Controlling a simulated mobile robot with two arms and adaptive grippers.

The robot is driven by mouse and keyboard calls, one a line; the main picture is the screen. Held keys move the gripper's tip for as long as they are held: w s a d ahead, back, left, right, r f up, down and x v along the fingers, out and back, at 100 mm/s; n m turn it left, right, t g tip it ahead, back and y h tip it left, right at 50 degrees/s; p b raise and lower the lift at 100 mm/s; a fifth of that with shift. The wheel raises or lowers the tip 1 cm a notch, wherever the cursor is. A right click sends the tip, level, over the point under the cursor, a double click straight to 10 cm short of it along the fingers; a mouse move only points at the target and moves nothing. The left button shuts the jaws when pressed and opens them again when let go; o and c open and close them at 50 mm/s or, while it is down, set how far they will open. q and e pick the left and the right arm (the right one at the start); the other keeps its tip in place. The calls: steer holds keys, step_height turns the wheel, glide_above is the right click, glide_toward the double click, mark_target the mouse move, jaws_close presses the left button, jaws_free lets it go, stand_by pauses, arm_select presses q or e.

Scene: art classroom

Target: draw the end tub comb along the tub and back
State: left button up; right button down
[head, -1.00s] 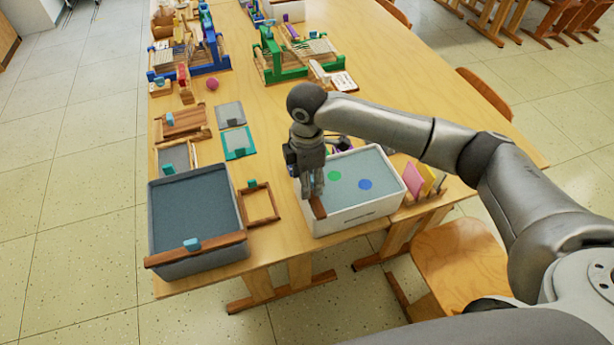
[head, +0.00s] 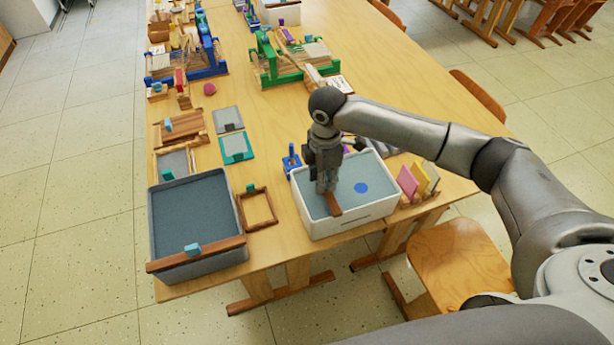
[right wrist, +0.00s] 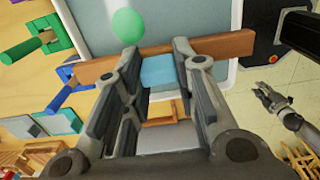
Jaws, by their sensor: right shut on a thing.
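The white tub (head: 352,228) holds grey-blue liquid with a blue spot (head: 361,188); a green spot (right wrist: 128,25) shows in the right wrist view. My right gripper (head: 327,190) is over the tub's left part, pointing down, shut on the blue handle (right wrist: 158,73) of a wooden comb (head: 334,204). The comb's bar (right wrist: 225,47) lies across the tub; its teeth are hidden. My left gripper (right wrist: 264,94) shows small and apart from the tub in the right wrist view, fingers apart. It is outside the head view.
A grey tub (head: 200,264) stands at the left, with another blue-handled wooden comb (head: 197,253) across its front edge. Between the tubs lies a wooden frame (head: 257,208). Colored cards (head: 420,180) stand right of the white tub. Looms (head: 285,60) stand farther back.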

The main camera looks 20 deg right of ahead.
steer(key=d+p, duration=0.3)
steer(key=d, duration=1.4)
steer(key=shift+w, duration=0.35)
steer(key=shift+r, duration=0.1)
steer(key=c, duration=1.2)
jaws_free()
steer(key=shift+d, duration=0.1)
steer(key=shift+o, duration=0.2)
step_height(320, 180, up, 12)
